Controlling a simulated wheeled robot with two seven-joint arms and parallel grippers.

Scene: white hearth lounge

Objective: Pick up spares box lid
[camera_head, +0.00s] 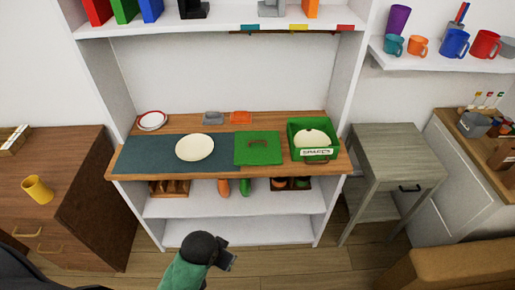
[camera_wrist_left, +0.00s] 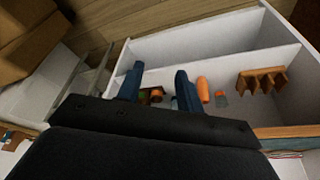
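My left gripper (camera_head: 229,262) is low in front of the shelf unit, below and apart from the lid. In the left wrist view its two fingers (camera_wrist_left: 158,88) are spread with nothing held. The lid does not show there. My right gripper is not in view.
A cream plate (camera_head: 195,148) lies left of the lid. Grey and orange small dishes (camera_head: 240,117) sit behind it. Shelves below hold an orange item (camera_head: 223,188) and a wooden rack (camera_head: 168,188). A grey side table (camera_head: 385,150) stands at right. Floor in front is clear.

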